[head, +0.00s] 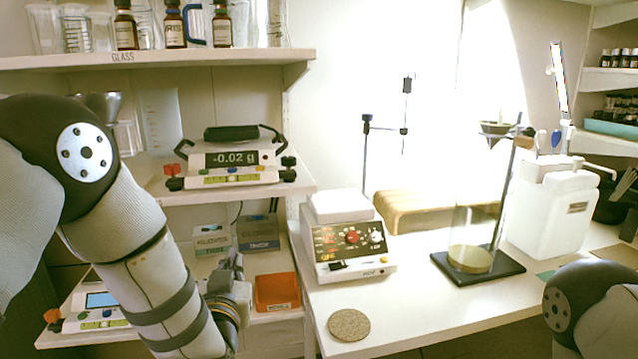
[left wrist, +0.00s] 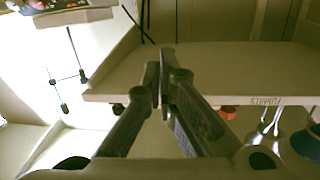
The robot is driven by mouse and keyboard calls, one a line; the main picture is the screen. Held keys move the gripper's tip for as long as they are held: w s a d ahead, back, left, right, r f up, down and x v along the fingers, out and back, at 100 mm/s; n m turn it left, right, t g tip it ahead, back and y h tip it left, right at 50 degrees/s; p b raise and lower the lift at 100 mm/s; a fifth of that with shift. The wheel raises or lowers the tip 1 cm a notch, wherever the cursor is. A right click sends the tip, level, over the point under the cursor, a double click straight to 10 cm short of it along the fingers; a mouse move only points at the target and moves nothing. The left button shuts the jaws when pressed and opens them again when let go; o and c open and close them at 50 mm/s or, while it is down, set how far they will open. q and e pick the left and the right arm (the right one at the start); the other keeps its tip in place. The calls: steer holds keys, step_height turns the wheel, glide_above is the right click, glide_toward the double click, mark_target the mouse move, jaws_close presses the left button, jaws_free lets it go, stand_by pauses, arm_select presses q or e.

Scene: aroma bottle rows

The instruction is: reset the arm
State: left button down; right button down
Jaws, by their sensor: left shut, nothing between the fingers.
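My left arm comes in from the left of the head view and hangs down in front of the shelves. My left gripper (head: 236,270) is near the lower shelf, partly hidden by my wrist. In the left wrist view the two dark fingers (left wrist: 163,75) meet at their tips, shut with nothing between them. My right arm shows only as a rounded joint and link at the lower right of the head view. Its gripper is out of view.
An orange box (head: 277,291) stands just right of my left gripper. A balance reading -0.02 g (head: 232,158) sits on the middle shelf. Brown bottles (head: 174,25) stand on the top shelf. A hotplate device (head: 347,240) and a round cork mat (head: 349,325) are on the white table (head: 425,312).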

arm_select(q)
steer(key=s+a+f+m+g+h, duration=0.1)
steer(key=s+f+g, duration=0.3)
steer(key=s+f, duration=0.55)
steer(key=s+a+f+g+h, duration=0.1)
steer(key=s+f+g, duration=0.3)
steer(key=s+f, duration=0.55)
steer(key=s+f+g, duration=0.3)
steer(key=s, duration=0.5)
steer(key=s+a+f+g, duration=0.1)
steer(key=s+f+g, duration=0.2)
steer(key=s, duration=0.6)
steer(key=s+a+f+g, duration=0.1)
steer(key=s+f+g, duration=0.2)
steer(key=s, duration=0.6)
steer(key=shift+s+f+g+h, duration=0.2)
steer(key=shift+f+g+h, duration=0.1)
steer(key=shift+g, duration=0.5)
steer(key=shift+w, duration=0.1)
